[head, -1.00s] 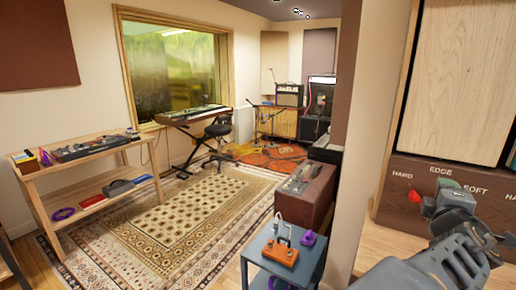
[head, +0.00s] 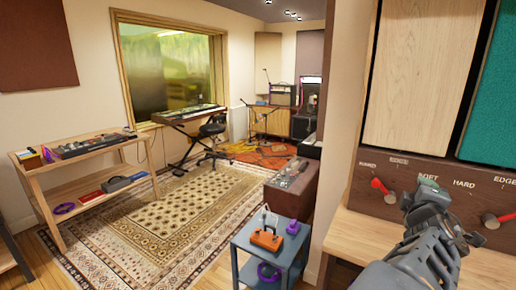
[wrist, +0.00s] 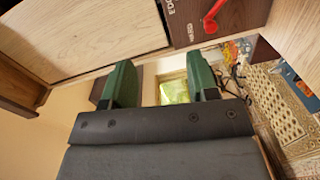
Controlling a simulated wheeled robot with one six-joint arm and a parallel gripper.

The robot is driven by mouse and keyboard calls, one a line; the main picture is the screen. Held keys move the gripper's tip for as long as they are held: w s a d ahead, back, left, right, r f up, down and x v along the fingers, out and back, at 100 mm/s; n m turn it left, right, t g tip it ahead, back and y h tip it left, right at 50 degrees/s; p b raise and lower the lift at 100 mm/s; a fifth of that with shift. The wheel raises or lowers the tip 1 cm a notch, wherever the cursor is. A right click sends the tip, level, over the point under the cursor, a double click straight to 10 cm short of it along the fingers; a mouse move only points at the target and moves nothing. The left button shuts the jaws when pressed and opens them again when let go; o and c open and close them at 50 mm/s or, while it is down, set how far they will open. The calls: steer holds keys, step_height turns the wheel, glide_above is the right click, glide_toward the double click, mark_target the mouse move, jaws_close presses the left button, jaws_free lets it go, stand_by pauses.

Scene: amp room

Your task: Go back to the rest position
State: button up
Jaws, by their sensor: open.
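My gripper (head: 432,196) is at the right of the head view, in front of a dark brown control panel (head: 420,190). In the wrist view its two green fingers (wrist: 160,84) stand apart with nothing between them. A red lever (head: 380,187) is on the panel just left of the gripper in the head view. It also shows near the top of the wrist view (wrist: 213,18), apart from the fingers. A second red lever (head: 491,219) is to the right of the gripper. Part of the panel is hidden behind my arm.
A wooden ledge (head: 345,235) runs below the panel, with a pale wood board (head: 415,75) and a teal board (head: 497,90) above. A small blue-grey table (head: 244,241) with an orange pedal (head: 267,239) stands left of it. The patterned rug (head: 165,217) has clear floor.

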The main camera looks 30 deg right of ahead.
steer(key=w+a+m+y+p, duration=0.5)
steer(key=w+a+y+p, duration=0.3)
steer(key=w+a, duration=0.7)
steer(key=s+a+f+g+y+p, duration=0.1)
steer(key=s+a+g+y+p, duration=0.1)
steer(key=a, duration=0.6)
steer(key=s+a+f+g+y+p, duration=0.1)
steer(key=a+y+p, duration=0.1)
steer(key=a, duration=0.7)
steer(key=s+a+f+g+y+p, duration=0.2)
steer(key=a+y+p, duration=0.1)
steer(key=a, duration=0.5)
steer(key=shift+s+a+g+p, duration=0.3)
steer(key=shift+p, duration=0.1)
steer(key=shift+c, duration=0.5)
